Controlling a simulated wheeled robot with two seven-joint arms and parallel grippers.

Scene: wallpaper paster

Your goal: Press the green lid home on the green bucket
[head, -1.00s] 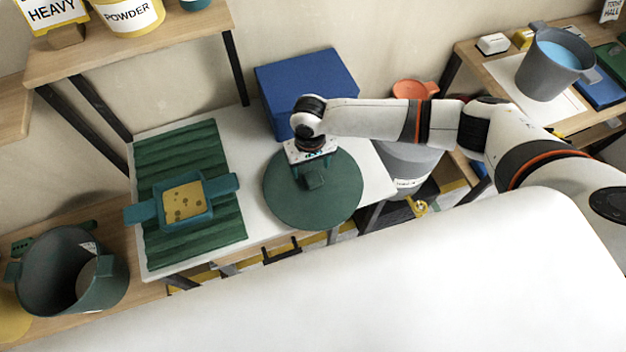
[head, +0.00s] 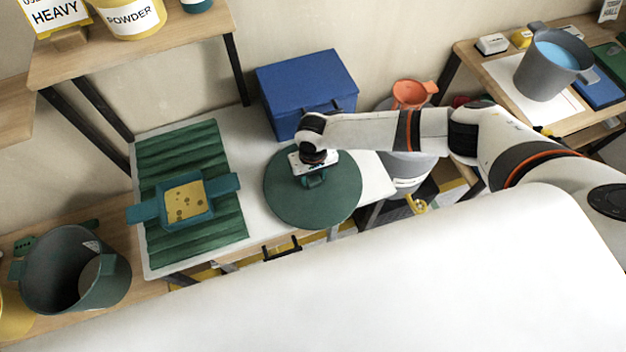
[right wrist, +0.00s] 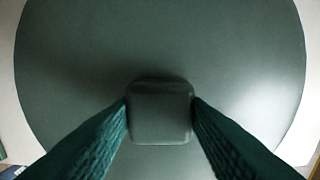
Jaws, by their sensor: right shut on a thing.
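The round dark green lid (head: 298,213) lies on the right part of the white table, with a square knob at its middle. My right gripper (head: 313,180) is over the lid from above. In the right wrist view its two fingers are shut on the lid's knob (right wrist: 160,112). The lid looks flat; I cannot tell whether it touches the table. The green bucket (head: 55,275) stands at the lower left, open at the top, with side handles and a pale label inside its rim. It is well apart from the lid. My left gripper is not in view.
A blue box (head: 305,88) stands behind the lid. A teal tray with a yellow sponge (head: 185,202) rests on a ridged green mat (head: 180,150). A grey bucket with blue contents (head: 548,65) is on the right table. An orange container (head: 411,95) stands behind my right arm.

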